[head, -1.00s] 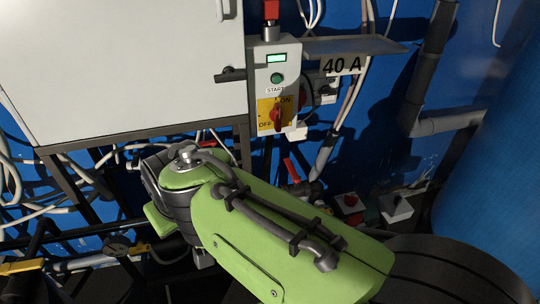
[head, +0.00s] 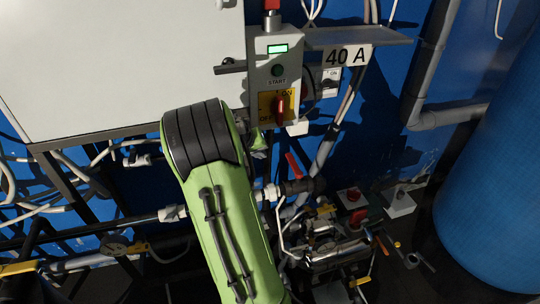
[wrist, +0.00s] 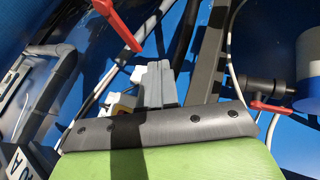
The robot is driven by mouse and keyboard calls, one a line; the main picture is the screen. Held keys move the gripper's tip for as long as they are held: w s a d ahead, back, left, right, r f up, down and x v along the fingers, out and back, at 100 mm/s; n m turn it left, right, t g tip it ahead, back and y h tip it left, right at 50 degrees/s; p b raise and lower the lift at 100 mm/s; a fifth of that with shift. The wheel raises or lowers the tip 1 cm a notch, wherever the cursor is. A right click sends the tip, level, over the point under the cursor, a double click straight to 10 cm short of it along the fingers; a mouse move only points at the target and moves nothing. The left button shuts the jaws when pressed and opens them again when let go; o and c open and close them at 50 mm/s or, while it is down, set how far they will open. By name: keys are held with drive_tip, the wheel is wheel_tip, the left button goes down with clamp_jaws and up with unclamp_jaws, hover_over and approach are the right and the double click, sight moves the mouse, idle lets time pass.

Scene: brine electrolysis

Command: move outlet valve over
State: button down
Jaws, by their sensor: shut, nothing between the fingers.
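A valve with a red lever (head: 294,166) sits on the pipework below the control box in the head view. The wrist view shows one red lever (wrist: 116,24) at the upper left and another (wrist: 272,107) at the right; I cannot tell which is the outlet valve. My gripper (wrist: 154,66) is shut and empty in the wrist view. Its grey fingers point up the picture, apart in the image from the red lever at the upper left. In the head view my green arm hides most of the gripper.
The control box (head: 262,92) has a red switch (head: 280,110) on a yellow plate. A white cabinet (head: 110,65) fills the upper left. Pipes and metal fittings (head: 330,250) crowd the lower middle. A blue tank (head: 500,210) stands at the right.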

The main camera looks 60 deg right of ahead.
sight(294, 165)
drive_tip(key=s+d+f+b, duration=0.1)
drive_tip(key=s+d+f, duration=0.2)
drive_tip(key=d+f, duration=0.4)
drive_tip(key=shift+s+d, duration=0.15)
drive_tip(key=shift+d, duration=0.3)
drive_tip(key=shift+d+r, duration=0.1)
